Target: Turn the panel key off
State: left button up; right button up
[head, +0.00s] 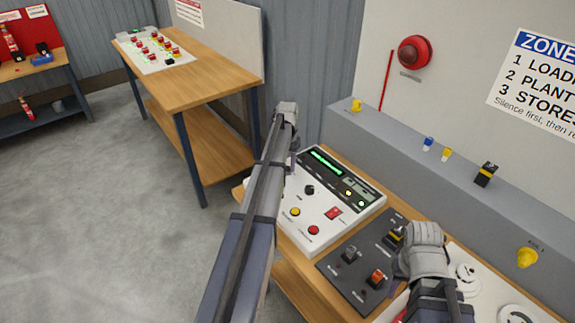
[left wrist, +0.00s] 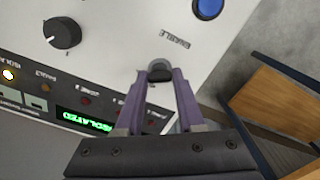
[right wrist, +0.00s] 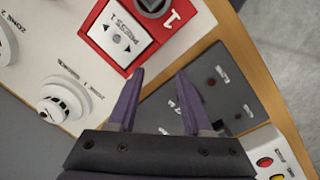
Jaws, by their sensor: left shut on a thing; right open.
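The white alarm panel (head: 326,190) lies on the wooden bench, with a black knob (head: 309,190), several buttons and a lit green display (head: 327,162). In the left wrist view the display (left wrist: 84,121) reads ISOLATED and a lamp (left wrist: 8,75) glows. My left gripper (head: 293,165) is over the panel's left part. Its fingers (left wrist: 160,72) are shut on the small dark panel key (left wrist: 159,70), beside the ENABLE label. The arm hides this key in the head view. My right gripper (right wrist: 160,75) is open and empty over the bench, near the dark switch plate (head: 335,265).
A red call point (right wrist: 118,30) and white detectors (right wrist: 62,103) lie below the right gripper. A grey ledge (head: 400,140) with yellow, blue and black pieces runs along the wall. Another wooden table (head: 205,85) stands behind.

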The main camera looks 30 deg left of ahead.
pick_arm(q)
grip_shut()
jog(key=shift+n, duration=0.3)
jog(key=n, duration=0.5)
jog(key=shift+n, duration=0.3)
jog(key=n, duration=0.5)
jog(key=shift+n, duration=0.6)
jog(key=o, duration=0.7)
grip_release()
